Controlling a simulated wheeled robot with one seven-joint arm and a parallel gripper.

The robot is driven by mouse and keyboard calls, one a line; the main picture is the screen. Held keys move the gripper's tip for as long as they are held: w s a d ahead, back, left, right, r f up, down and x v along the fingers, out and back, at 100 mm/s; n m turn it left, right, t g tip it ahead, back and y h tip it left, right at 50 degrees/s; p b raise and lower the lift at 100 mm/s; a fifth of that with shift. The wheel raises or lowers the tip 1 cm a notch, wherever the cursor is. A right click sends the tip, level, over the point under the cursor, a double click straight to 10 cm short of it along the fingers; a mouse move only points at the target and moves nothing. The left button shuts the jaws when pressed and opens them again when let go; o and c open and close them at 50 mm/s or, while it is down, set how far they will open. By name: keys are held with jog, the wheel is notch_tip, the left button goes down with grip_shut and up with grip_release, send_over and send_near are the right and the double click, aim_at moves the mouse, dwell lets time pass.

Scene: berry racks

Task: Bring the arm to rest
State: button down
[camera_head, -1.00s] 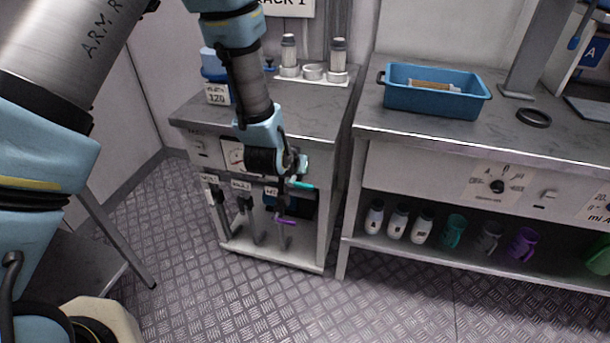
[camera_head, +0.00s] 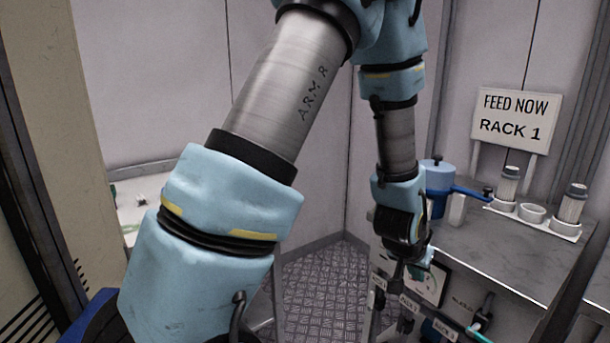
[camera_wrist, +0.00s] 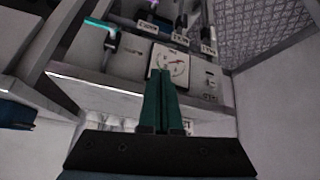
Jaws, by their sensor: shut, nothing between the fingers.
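My arm reaches across the head view from the lower left, over the top and down to the right. My gripper (camera_head: 424,262) hangs at its end, in front of the metal bench on the right, and is partly hidden by the wrist. In the wrist view its two dark green fingers (camera_wrist: 163,100) lie together with nothing between them. They point toward a white dial gauge (camera_wrist: 172,66) on the bench front. I cannot tell the gap between fingertips and gauge.
A bench (camera_head: 490,255) holds a blue container (camera_head: 437,178) and two clear-topped cylinders in white holders. A "FEED NOW RACK 1" sign (camera_head: 516,117) stands behind. Labelled hooks and a teal-handled tool (camera_head: 478,334) are at the bench front, close to my gripper. Bare patterned floor (camera_head: 322,285) lies left of it.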

jog(key=w+a+r+n+y, duration=0.1)
jog(key=w+a+r, duration=0.1)
jog(key=a, duration=0.4)
jog(key=w+a+r+n+y, duration=0.1)
jog(key=w+a+r+n, duration=0.1)
jog(key=a, duration=0.5)
jog(key=s+a+r+n+g+y, duration=0.1)
jog(key=s+a+r+n, duration=0.1)
jog(key=a, duration=0.7)
jog(key=s+a+r+n+g+y, duration=0.1)
jog(key=s+a+r+n+g, duration=0.1)
jog(key=a, duration=0.8)
jog(key=shift+s+a+r+y, duration=0.35)
jog(key=shift+s+r, duration=0.2)
jog(key=shift+s, duration=0.4)
